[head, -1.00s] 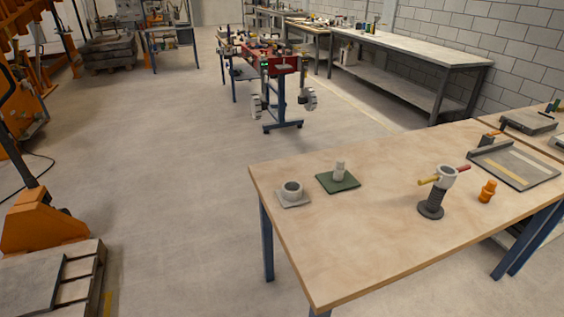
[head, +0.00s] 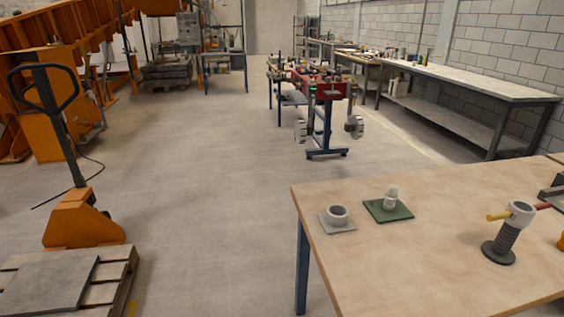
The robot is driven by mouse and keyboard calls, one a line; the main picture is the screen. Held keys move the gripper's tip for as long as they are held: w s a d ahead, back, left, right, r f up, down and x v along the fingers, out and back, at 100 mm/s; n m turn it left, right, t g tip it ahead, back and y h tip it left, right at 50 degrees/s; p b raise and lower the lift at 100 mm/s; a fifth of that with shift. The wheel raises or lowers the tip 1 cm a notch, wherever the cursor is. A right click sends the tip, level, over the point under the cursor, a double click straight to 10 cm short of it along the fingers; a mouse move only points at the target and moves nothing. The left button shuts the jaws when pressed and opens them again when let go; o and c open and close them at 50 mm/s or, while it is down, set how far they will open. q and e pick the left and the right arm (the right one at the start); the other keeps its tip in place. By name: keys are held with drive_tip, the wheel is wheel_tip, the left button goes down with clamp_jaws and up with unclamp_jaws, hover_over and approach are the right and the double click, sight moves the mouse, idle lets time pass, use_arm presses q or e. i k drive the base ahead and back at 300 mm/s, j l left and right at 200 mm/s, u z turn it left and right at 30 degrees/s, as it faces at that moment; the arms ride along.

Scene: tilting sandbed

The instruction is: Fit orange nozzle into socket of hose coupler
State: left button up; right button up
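The orange nozzle (head: 561,242) is on the wooden table, cut off by the right edge of the head view, so only a sliver shows. The hose coupler (head: 520,211) is a light grey ring, open at the top, with a yellow lever to its left and a red lever to its right. It sits on a dark ribbed hose (head: 505,238) that leans slightly right from a round dark base. The inside of its socket is too small to make out. Neither of my grippers is in view.
On the wooden table (head: 430,265), a grey cup-like part (head: 337,215) stands on a grey plate and a white fitting (head: 390,199) on a green plate. An orange pallet jack (head: 80,225) and a pallet (head: 120,268) stand at left.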

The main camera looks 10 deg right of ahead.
sight(499, 251)
drive_tip(key=z, duration=1.9)
